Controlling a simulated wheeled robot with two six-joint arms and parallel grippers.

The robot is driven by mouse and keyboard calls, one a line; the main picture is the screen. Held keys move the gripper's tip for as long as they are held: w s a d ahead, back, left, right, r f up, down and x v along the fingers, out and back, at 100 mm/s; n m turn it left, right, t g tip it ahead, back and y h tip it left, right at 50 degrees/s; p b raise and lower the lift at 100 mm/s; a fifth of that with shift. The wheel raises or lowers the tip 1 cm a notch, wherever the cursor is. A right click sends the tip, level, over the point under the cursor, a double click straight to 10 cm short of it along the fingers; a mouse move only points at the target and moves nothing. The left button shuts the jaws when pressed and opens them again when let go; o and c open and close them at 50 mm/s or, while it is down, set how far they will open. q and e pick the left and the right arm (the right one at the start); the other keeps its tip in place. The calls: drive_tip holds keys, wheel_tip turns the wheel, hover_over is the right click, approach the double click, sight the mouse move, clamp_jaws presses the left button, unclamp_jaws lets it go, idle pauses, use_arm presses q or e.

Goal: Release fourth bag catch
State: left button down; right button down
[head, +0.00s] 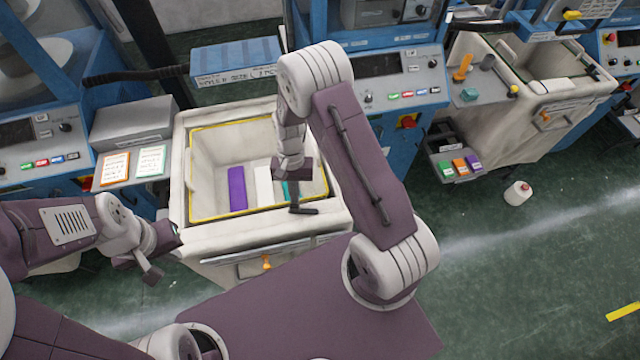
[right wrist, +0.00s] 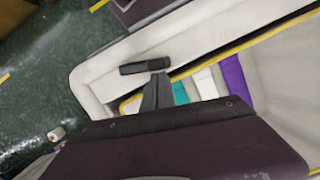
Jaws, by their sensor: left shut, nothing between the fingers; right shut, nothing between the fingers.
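A white bin (head: 181,190) lined with a pale bag stands in front of the blue machine, a yellow edge around its opening. An orange catch (head: 267,263) is on its front face, below the rim. My right gripper (head: 303,210) is shut and empty, over the near right part of the opening; it also shows in the right wrist view (right wrist: 150,72), near the bin's rim. My left gripper (head: 154,272) is shut and empty, left of the bin's front, apart from it. Inside the bin lie a purple piece (head: 237,188), a white piece (head: 264,185) and a teal piece (right wrist: 181,93).
A second bin (head: 540,95) with an orange catch (head: 546,118) stands at the right. Two cards (head: 150,161) lie on a ledge left of the near bin.

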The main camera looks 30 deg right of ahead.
drive_tip(key=shift+s+a+n+h, duration=0.2)
drive_tip(key=shift+s+a+n, duration=0.15)
drive_tip(key=shift+n, duration=0.45)
drive_tip(key=shift+s+a+n+h, duration=0.2)
drive_tip(key=shift+s+a+n, duration=0.1)
drive_tip(key=shift+n, duration=0.5)
